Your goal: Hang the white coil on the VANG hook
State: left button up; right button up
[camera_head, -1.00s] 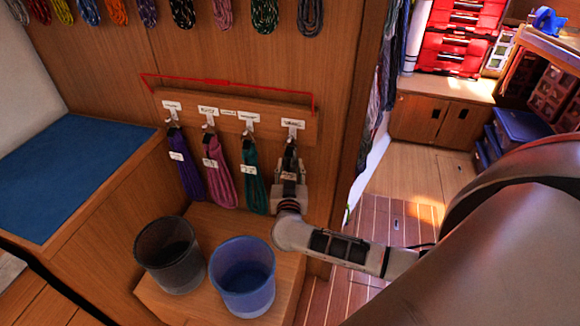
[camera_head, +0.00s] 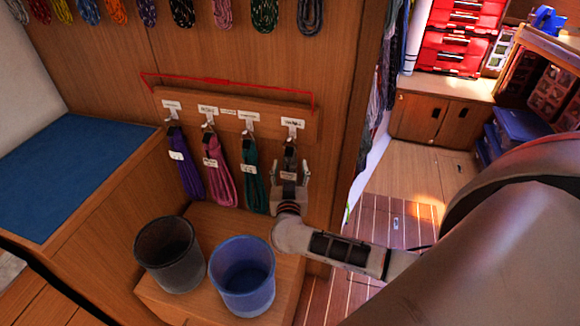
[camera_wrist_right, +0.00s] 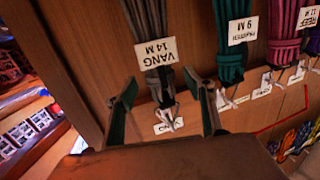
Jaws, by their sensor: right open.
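The coil tagged "VANG 14 M" (camera_wrist_right: 150,18) looks greyish in shade and hangs from the VANG hook (camera_wrist_right: 168,115), the hook at the right end of the rack. In the head view the coil (camera_head: 290,155) is mostly hidden by my gripper. The small hook plate (camera_head: 292,123) shows above it. My right gripper (camera_head: 290,170) is open just below the hook, its fingers spread on either side of the coil's tagged upper part. In the wrist view the open right gripper (camera_wrist_right: 160,85) has visible gaps beside the coil. My left gripper is not in view.
Teal (camera_head: 253,178), pink (camera_head: 219,172) and purple (camera_head: 187,165) coils hang to the left on the wooden rack (camera_head: 270,120). A dark bucket (camera_head: 170,255) and a blue bucket (camera_head: 242,277) stand below. A red cord (camera_head: 228,82) runs over the rack.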

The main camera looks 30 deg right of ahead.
jog(key=f+v, duration=0.1)
jog(key=v, duration=1)
jog(key=s+a+r+n+t+y, duration=0.2)
jog(key=a+r+n+t+y, duration=0.4)
jog(key=a, duration=0.3)
jog(key=s+a+f+n+g+y, duration=0.1)
jog(key=s+a+f+n+y, duration=0.25)
jog(key=a+y, duration=0.4)
jog(key=s+d+f+n+g, duration=0.1)
jog(key=s+f+g, duration=0.3)
jog(key=f, duration=0.5)
jog(key=s+d+f+n+g, duration=0.1)
jog(key=s+d+f+g, duration=0.2)
jog(key=s+f, duration=0.4)
notch_tip(320, 180, down, 2)
jog(key=shift+g+h, duration=0.35)
jog(key=shift+g, duration=0.35)
